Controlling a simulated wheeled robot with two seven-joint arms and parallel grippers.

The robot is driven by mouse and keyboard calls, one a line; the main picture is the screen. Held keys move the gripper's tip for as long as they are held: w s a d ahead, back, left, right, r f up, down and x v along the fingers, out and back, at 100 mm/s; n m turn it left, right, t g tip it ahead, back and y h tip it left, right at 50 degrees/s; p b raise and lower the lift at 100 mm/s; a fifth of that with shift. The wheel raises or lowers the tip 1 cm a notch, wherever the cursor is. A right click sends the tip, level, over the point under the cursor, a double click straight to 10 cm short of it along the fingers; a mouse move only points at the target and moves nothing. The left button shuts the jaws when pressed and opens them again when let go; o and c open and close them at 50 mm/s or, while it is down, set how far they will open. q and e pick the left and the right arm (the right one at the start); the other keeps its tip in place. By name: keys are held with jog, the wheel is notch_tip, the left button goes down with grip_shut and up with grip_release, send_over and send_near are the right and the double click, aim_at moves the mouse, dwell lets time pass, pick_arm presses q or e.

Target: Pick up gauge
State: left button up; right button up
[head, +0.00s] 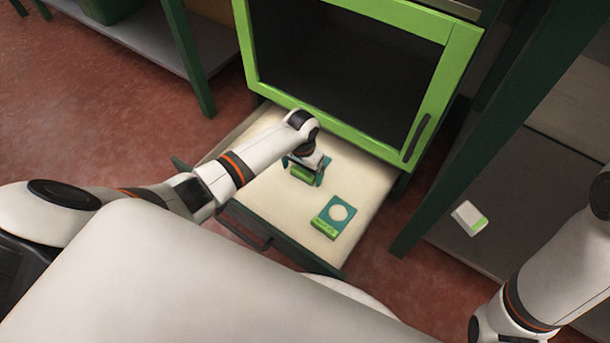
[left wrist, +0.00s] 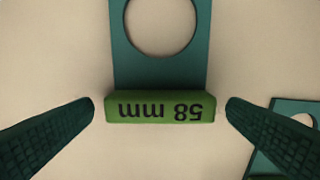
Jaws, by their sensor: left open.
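A gauge marked 58 mm (left wrist: 160,106), a dark green plate with a round hole and a bright green labelled block, lies flat in the open drawer (head: 262,205). In the head view this gauge (head: 302,174) is partly hidden under my left gripper (head: 307,172). My left gripper is open. In the left wrist view its fingertips (left wrist: 161,104) stand on either side of the green block, with a gap on each side. A second gauge (head: 335,215) of the same kind lies nearer the drawer's front right. It shows partly in the left wrist view (left wrist: 290,108). My right gripper is out of view.
A cabinet with a bright green door frame (head: 449,75) stands just behind and above the drawer. A small white and green box (head: 470,218) lies on a grey shelf at the right. Dark green posts (head: 187,55) flank the area. The drawer floor around the gauges is clear.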

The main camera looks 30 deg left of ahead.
pick_arm(q)
jog(key=shift+c, duration=0.6)
jog(key=c, duration=0.9)
jog(key=shift+r, duration=0.1)
jog(key=shift+c, duration=0.2)
